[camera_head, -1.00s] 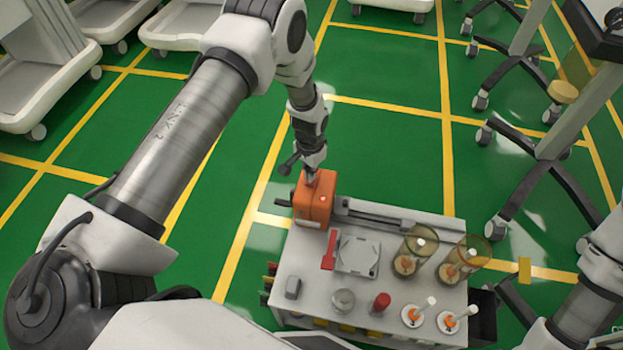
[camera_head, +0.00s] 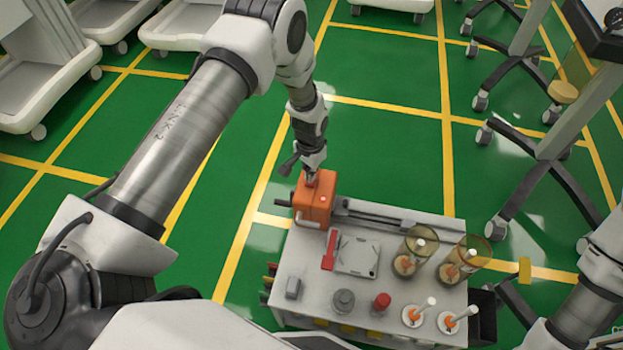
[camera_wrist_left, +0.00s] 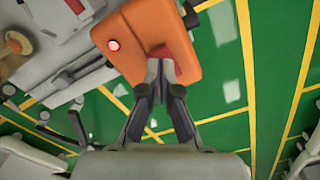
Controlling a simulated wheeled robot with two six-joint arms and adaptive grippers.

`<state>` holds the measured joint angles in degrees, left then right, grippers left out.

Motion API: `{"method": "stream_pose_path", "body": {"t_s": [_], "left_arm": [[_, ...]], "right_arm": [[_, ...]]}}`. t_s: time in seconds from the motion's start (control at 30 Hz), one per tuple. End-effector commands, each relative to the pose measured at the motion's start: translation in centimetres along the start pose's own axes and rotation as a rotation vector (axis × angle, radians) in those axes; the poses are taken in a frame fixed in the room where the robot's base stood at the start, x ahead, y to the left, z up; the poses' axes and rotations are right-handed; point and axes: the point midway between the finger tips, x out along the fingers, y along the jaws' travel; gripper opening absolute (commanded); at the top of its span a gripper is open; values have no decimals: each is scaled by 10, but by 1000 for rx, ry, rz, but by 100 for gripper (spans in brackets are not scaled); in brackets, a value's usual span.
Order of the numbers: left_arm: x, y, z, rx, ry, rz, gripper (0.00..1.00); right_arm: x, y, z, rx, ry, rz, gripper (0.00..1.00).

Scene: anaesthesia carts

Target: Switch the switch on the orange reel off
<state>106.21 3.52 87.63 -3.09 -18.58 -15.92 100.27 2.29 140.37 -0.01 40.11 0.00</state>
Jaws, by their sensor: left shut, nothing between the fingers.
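The orange reel (camera_head: 313,203) stands at the far left corner of the cart top. It also shows in the left wrist view (camera_wrist_left: 143,30), with a small lit red round spot (camera_wrist_left: 114,45) on its face. My left gripper (camera_head: 311,178) is at the top of the reel. In the left wrist view its fingers (camera_wrist_left: 163,65) are closed together, with the tips over a reddish part (camera_wrist_left: 165,50) of the reel that they partly hide. They hold nothing. I cannot tell whether the tips touch it. My right gripper is out of view.
The cart top (camera_head: 310,262) carries a red-ended grey plate (camera_head: 357,255), a grey knob (camera_head: 343,301), a red cap (camera_head: 382,301) and amber cylinders (camera_head: 419,252) at right. A wheeled stand (camera_head: 555,145) is at right. Green floor lies open behind the cart.

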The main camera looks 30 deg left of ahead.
Motion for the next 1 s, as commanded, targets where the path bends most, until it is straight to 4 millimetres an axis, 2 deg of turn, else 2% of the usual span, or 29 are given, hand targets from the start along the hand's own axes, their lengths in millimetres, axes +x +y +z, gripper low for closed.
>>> {"method": "stream_pose_path", "body": {"t_s": [1.0], "left_arm": [[16,0,0,0,0,0,0]], "right_arm": [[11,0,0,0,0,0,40]]}}
